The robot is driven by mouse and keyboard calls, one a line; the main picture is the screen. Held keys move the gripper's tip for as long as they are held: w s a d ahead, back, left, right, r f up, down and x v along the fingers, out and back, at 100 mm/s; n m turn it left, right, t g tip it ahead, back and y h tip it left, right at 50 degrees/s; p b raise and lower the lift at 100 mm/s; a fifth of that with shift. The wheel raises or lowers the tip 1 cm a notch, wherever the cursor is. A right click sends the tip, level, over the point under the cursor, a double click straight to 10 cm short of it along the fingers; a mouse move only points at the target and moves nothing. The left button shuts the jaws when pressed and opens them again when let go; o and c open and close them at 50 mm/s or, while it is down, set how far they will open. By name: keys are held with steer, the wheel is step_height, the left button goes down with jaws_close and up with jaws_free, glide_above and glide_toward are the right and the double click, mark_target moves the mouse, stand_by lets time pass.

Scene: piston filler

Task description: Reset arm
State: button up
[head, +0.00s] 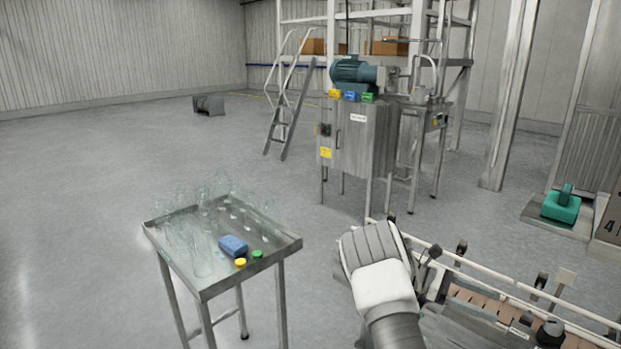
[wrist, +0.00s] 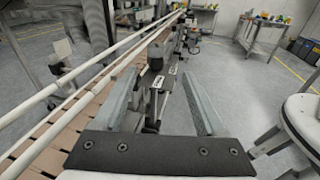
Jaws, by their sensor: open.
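My gripper (wrist: 160,105) shows in the wrist view with its two grey fingers spread apart and nothing between them. It is above the side of the conveyor (wrist: 60,130), whose rails and brown belt run along the left of that view. In the head view my white and grey arm reaches over the near end of the conveyor (head: 480,298) at lower right. The fingers are hidden there behind the arm.
A steel table (head: 215,285) at left holds clear glass bottles (head: 195,240), a blue block (head: 233,246), a yellow cap (head: 240,262) and a green cap (head: 257,254). The filling machine (head: 360,140) stands behind. Open floor lies at left.

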steer(key=s+a+r+m+t+y+p, duration=0.1)
steer(key=s+a+r+m+t+y, duration=0.2)
steer(key=a, duration=0.6)
steer(key=s+a+r+m+t+y+p, duration=0.1)
steer(key=s+a+r+m+t+y, duration=0.2)
steer(key=s+a+r+t+y, duration=0.3)
steer(key=s+a+r+m+t+y+p, duration=0.1)
steer(key=s+a+r+m+t+y, duration=0.3)
steer(key=s+a+r+t, duration=0.3)
steer(key=s+a+r, duration=0.3)
steer(key=s+a, duration=0.2)
steer(key=a, duration=0.2)
steer(key=shift+s+a, duration=0.1)
steer(key=shift+c, duration=0.2)
steer(key=c, duration=0.3)
steer(key=shift+d, duration=0.2)
